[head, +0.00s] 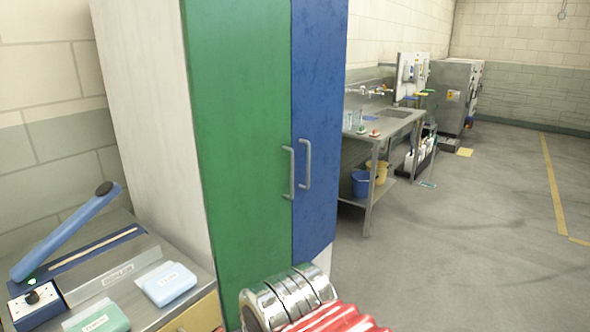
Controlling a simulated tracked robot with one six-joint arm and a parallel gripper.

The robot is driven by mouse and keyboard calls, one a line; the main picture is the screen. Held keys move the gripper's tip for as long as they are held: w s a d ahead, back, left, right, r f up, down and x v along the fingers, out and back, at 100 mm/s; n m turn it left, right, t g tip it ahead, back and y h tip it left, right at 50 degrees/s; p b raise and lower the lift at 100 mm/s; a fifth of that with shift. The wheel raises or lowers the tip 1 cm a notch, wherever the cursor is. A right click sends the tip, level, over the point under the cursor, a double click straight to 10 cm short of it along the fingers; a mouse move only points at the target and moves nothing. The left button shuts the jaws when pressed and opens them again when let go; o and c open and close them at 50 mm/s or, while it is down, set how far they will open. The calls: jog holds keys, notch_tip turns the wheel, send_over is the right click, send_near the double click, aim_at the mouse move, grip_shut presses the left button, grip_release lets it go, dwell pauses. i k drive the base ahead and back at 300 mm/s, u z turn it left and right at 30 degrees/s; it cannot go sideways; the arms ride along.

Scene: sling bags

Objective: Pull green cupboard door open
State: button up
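The green cupboard door (240,130) is the left one of two tall doors on a pale cupboard (150,110) in the head view. It looks shut, its right edge meeting the blue door (320,120). A grey upright bar handle (288,172) is on the green door near that edge. A similar handle (304,164) is on the blue door beside it. My gripper cannot be made out. Chrome and red ribbed parts at the bottom centre, likely of my arm, stand in front of the cupboard's lower part and hide some of it.
A bench (150,312) at the lower left holds a sealer with a blue lever (70,232), a light blue pack (168,284) and a green pack (98,318). A metal sink table (385,125) with buckets under it stands beyond the cupboard. The floor (470,240) at right is clear.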

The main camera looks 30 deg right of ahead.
aim_at(238, 53)
jog(key=i, duration=0.9)
jog(key=u, duration=0.05)
